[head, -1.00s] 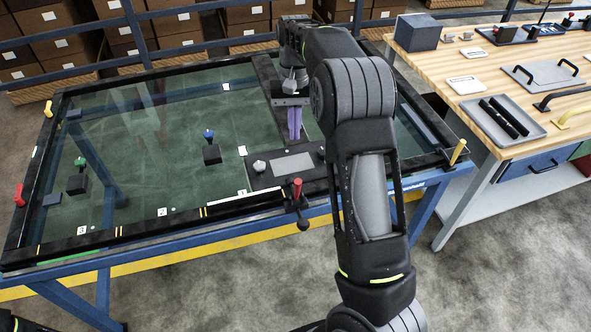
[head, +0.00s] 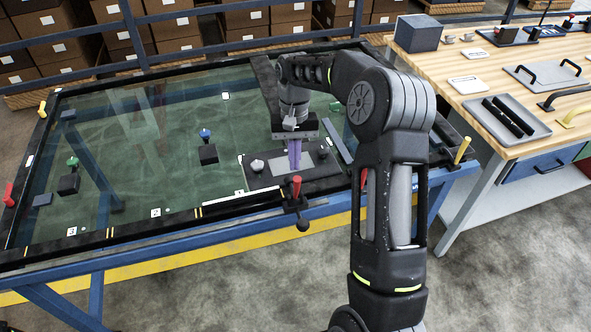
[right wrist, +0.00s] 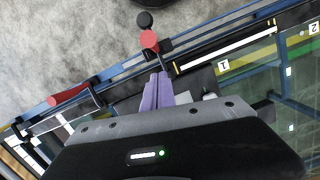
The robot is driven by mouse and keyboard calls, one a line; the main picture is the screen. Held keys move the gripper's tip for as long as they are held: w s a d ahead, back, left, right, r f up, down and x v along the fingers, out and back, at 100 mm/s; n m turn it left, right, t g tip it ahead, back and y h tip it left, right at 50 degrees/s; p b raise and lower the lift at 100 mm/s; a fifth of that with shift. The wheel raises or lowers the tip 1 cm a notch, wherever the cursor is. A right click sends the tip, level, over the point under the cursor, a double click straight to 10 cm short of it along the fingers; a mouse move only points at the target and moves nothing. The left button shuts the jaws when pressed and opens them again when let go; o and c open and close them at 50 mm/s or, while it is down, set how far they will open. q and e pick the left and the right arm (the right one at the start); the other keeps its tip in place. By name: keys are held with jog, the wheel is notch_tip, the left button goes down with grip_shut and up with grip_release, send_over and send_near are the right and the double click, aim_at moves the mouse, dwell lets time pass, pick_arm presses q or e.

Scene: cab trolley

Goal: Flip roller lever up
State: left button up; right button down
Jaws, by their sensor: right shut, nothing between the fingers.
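A red-handled lever (head: 297,187) with a black ball below it stands on the trolley's front rail; it also shows in the right wrist view (right wrist: 149,39). I cannot tell for certain that it is the roller lever. My right gripper (head: 294,165) points down above the small dark panel behind this lever. Its purple fingers are together and empty. In the right wrist view the fingertips (right wrist: 156,77) are close to the red knob in the picture; I cannot tell the height gap. My left gripper is not in view.
The panel (head: 255,183) carries a grey plate and knobs. Blue-topped (head: 205,134) and green-topped (head: 72,162) controls stand farther left. Another red handle (head: 363,180) is partly behind my right arm. A wooden workbench (head: 450,50) stands at right.

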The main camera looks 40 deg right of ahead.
aim_at(296, 188)
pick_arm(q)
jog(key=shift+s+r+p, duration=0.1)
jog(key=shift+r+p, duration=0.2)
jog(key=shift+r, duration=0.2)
pick_arm(e)
jog(key=shift+s+a, duration=0.4)
jog(key=shift+s, duration=0.3)
jog(key=shift+s+a, duration=0.4)
jog(key=shift+s, duration=0.25)
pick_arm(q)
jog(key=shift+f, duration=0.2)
